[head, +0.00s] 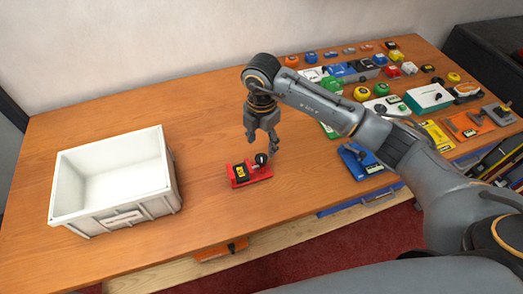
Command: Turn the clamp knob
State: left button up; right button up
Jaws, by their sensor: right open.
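A small red clamp (238,182) with a yellow-and-black label lies on the wooden bench near its front edge, right of the white crate. Its round black knob (261,158) stands up at the clamp's right end. My right gripper (262,148) comes in from the right and points down just above the knob. Its fingers are open, with the knob close beneath or between the tips; I cannot tell whether they touch it. My left gripper is not in view.
An empty white crate (160,194) stands at the left. Several coloured tools and boxes crowd the bench's right side, among them a blue clamp (357,160). An orange item (222,251) sits at the bench's front edge. The wood (205,110) behind the red clamp is clear.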

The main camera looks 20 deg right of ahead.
aim_at(261, 157)
notch_tip(261, 157, down, 6)
jog(key=shift+r+p, duration=0.1)
jog(key=shift+p, duration=0.35)
jog(key=c, duration=1.2)
